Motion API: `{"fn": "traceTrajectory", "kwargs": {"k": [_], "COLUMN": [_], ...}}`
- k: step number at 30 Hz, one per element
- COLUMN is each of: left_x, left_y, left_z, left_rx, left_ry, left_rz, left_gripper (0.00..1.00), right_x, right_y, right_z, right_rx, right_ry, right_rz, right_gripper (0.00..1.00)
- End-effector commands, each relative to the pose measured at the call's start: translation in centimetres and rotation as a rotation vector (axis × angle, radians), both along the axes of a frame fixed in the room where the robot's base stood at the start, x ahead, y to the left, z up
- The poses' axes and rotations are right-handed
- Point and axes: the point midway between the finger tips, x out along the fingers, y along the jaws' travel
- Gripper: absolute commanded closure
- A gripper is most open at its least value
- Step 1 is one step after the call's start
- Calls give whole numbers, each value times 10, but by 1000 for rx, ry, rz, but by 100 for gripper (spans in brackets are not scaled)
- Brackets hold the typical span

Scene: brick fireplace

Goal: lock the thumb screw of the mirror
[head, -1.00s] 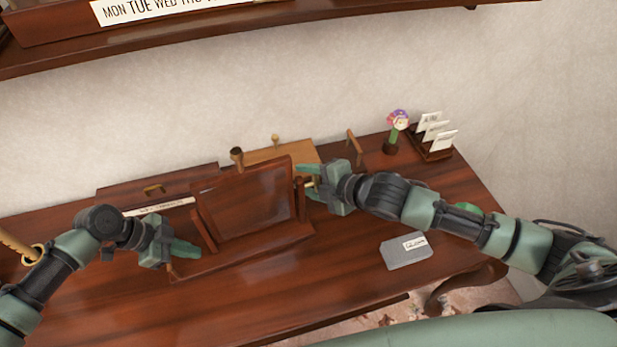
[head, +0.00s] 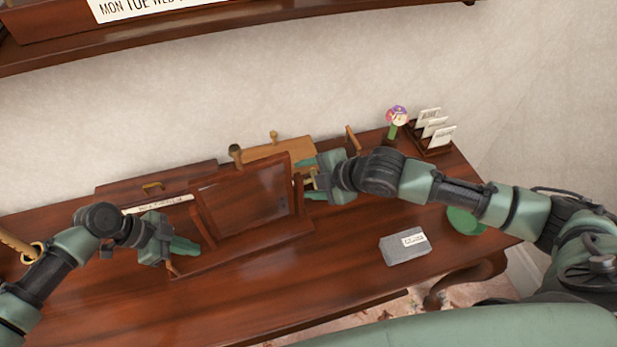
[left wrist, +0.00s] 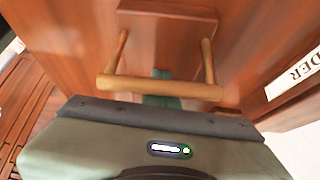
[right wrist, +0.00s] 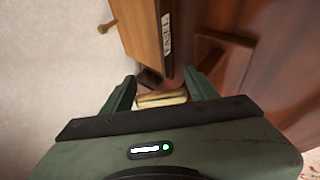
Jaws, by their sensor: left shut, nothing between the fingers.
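The mirror (head: 245,205), in a dark red wooden frame, stands tilted on the desk. Its brass thumb screw (head: 309,184) is at the right side of the frame. My right gripper (head: 311,179) is open there, one finger on each side of the screw; the right wrist view shows a brass cylinder (right wrist: 162,98) between the fingers. Whether they touch it is unclear. My left gripper (head: 196,248) is shut and empty beside the mirror's lower left. In the left wrist view a light wooden bar handle (left wrist: 160,88) lies across my green fingers.
Behind the mirror are a handled wooden box (head: 155,183) and a lighter wooden box (head: 290,150). A flower ornament (head: 396,120) and letter rack (head: 432,142) stand back right. A grey labelled box (head: 405,247) lies front right. The desk front is mostly clear.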

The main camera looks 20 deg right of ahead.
Motion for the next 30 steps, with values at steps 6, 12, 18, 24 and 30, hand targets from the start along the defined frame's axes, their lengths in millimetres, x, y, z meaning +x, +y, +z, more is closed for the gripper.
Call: {"fn": "traceTrajectory", "kwargs": {"k": [6, 12, 18, 24, 30], "left_x": [-5, -5, -5, -5, -5], "left_y": [1, 1, 0, 0, -1], "left_z": [-7, -6, -6, -6, -6], "left_rx": [7, 6, 5, 4, 3], "left_ry": [12, 12, 12, 12, 13], "left_rz": [-1, -1, -3, -3, -4], "left_gripper": [100, 100, 100, 100, 100], "right_x": [-3, -3, -3, -3, 0], "right_y": [3, 3, 3, 4, 5], "right_z": [-3, -3, -3, -4, -1], "right_rx": [4, 3, 4, 10, 29], "right_ry": [6, 5, 4, -40, -191], "right_rz": [6, 5, 5, 4, 3], "right_gripper": [31, 31, 31, 31, 31]}}
